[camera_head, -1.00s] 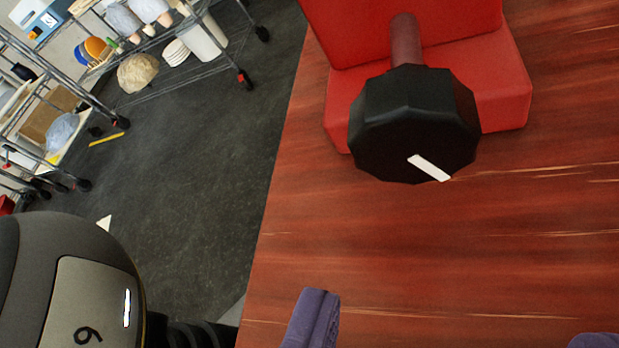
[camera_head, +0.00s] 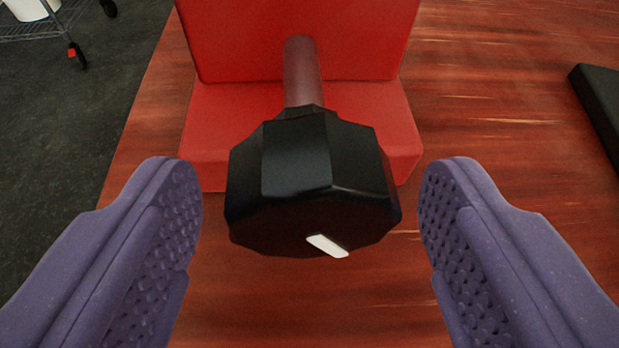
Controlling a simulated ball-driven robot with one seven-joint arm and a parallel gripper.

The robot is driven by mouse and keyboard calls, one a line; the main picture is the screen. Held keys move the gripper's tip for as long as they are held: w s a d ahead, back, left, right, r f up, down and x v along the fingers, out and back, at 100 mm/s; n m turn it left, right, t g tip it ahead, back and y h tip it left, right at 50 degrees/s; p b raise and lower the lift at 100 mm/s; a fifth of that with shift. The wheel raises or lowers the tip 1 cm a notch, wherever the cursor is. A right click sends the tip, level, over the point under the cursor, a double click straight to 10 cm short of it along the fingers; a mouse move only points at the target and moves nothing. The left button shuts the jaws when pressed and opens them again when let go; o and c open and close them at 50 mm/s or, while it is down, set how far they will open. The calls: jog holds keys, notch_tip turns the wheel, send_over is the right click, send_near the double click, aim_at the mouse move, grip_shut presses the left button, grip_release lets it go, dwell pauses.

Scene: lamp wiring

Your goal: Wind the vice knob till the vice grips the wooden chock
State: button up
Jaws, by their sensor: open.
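The vice knob (camera_head: 310,185) is a black, many-sided knob with a white mark on its front face, at the centre of the view. It sits on a brownish-red screw shaft (camera_head: 303,72) that runs back into the red vice (camera_head: 200,130). My gripper (camera_head: 311,215) is open, with one purple, studded finger to the left of the knob and one to the right. Both fingers appear apart from the knob, with a gap on each side. The wooden chock and the gripping side of the vice are not in view.
The vice stands on a red-brown wooden table (camera_head: 480,150). A black flat object (camera_head: 598,105) lies at the right edge. The table's left edge drops to a dark floor (camera_head: 75,130), with a wire shelf (camera_head: 45,25) at the upper left.

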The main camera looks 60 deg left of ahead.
jog(key=c, duration=1)
jog(key=shift+c, duration=0.2)
jog(key=shift+r, duration=0.1)
jog(key=m+g+p, duration=0.1)
jog(key=m+p, duration=0.1)
jog(key=p, duration=0.1)
jog(key=shift+w+r+g, duration=0.1)
jog(key=shift+w+g, duration=0.05)
jog(key=shift+g, duration=0.15)
jog(key=m+g+p, duration=0.1)
jog(key=m, duration=0.1)
jog(key=m+g+y+p, duration=0.1)
jog(key=m, duration=0.1)
jog(key=shift+w+d+y, duration=0.1)
jog(key=shift+w+y, duration=0.05)
jog(key=shift+y, duration=0.15)
jog(key=m+g, duration=0.1)
jog(key=m+g+y+p, duration=0.1)
jog(key=m, duration=0.1)
jog(key=shift+f, duration=0.3)
jog(key=shift+w+f+m+g+y, duration=0.15)
jog(key=shift+m+y, duration=0.35)
jog(key=shift+m, duration=0.5)
jog(key=shift+s+r+m+g+y, duration=0.15)
jog(key=shift+m+y, duration=0.35)
jog(key=shift+m, duration=0.5)
jog(key=shift+f, duration=0.1)
